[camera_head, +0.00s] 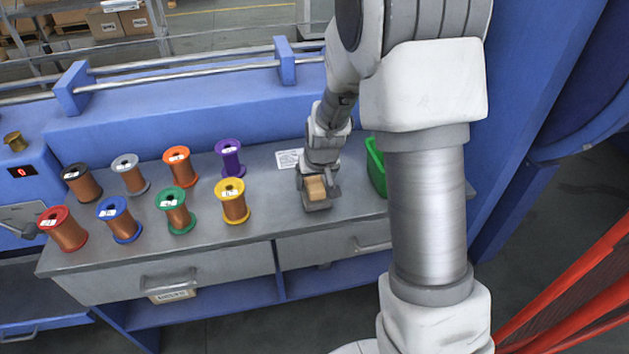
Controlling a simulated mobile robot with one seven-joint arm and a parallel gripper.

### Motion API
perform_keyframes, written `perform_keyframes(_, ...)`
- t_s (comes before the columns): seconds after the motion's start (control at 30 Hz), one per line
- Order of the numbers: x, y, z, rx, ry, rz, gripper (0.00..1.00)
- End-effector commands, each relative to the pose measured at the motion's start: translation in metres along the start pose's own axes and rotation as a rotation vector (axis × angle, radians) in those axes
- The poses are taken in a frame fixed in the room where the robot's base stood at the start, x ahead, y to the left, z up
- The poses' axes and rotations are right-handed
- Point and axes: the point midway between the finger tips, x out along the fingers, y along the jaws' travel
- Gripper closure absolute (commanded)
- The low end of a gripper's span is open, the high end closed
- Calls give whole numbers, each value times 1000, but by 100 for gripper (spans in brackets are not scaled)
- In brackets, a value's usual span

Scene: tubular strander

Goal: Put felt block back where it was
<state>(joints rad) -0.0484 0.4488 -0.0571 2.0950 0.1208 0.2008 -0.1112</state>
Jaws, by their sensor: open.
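The felt block (316,187) is a small tan block near the middle of the grey worktop. My gripper (318,195) is directly over it, pointing down, with its fingers around the block's sides. The jaws are open; whether a finger touches the block cannot be told at this size. The block's underside and what it rests on are hidden by my gripper.
Several wire spools, among them a yellow one (232,201) and a purple one (231,158), stand left of my gripper. A white label card (289,159) lies behind it. A green bin (376,168) stands to the right, partly hidden by my arm. Blue machine rails run behind.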

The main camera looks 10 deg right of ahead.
Motion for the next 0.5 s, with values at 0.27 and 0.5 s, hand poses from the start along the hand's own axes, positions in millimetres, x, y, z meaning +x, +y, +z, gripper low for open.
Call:
perform_keyframes(0.27, -32, 0, -4, 0, 4, 0, 21)
perform_keyframes(0.5, -84, 0, -4, -1, 4, 0, 21)
